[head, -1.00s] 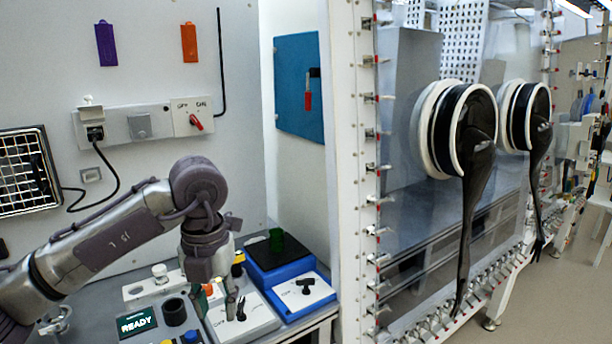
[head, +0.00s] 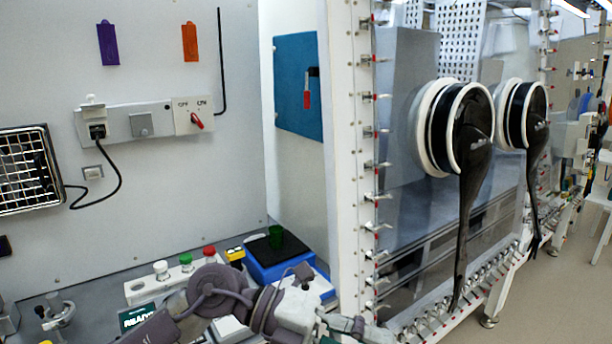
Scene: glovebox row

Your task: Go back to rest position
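My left arm crosses the bottom of the head view, low over the front of the bench. Its gripper (head: 358,328) points right, near the bench's right end and the white frame post. Its fingers are small and partly cut off by the lower edge, so I cannot tell whether they are open or shut. I see nothing clearly held. My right gripper is not in view.
The bench holds a blue box with a black top (head: 278,248), a green button (head: 186,262) and a red button (head: 209,252). A red-handled switch (head: 196,121) is on the wall. Black gloves (head: 474,170) hang from the glovebox at right.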

